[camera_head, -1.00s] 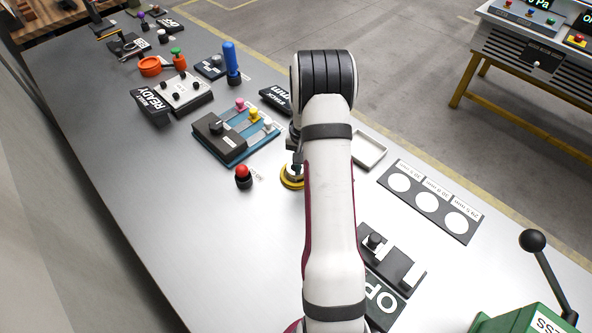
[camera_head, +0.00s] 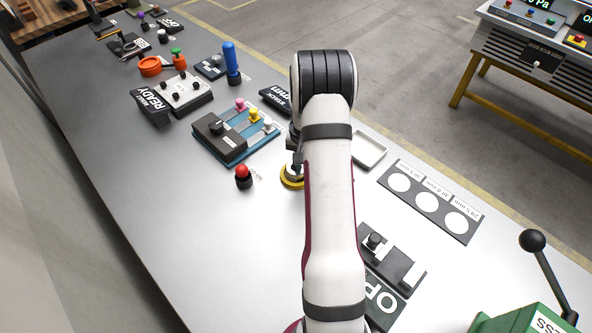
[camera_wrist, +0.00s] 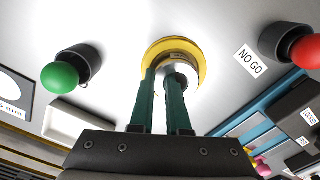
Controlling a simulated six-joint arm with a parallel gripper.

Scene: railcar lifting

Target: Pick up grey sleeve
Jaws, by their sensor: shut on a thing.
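The grey sleeve (camera_wrist: 186,73) is a shiny metal cylinder within a round yellow base (camera_wrist: 200,62) in the wrist view. My gripper (camera_wrist: 164,78) has its two green fingers shut on the sleeve, low over the base. Part of the sleeve is hidden behind the fingers. I cannot tell whether the sleeve touches the base. In the head view my arm hides most of the gripper and the sleeve; the yellow base (camera_head: 290,182) shows at the arm's left edge.
A red-knobbed plug (camera_head: 243,174) by a NO GO label and a green-knobbed plug (camera_wrist: 62,77) flank the yellow base. A blue fixture (camera_head: 235,137), a shallow white tray (camera_head: 382,147) and a board with white circles (camera_head: 413,208) lie around. The bench's left front is clear.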

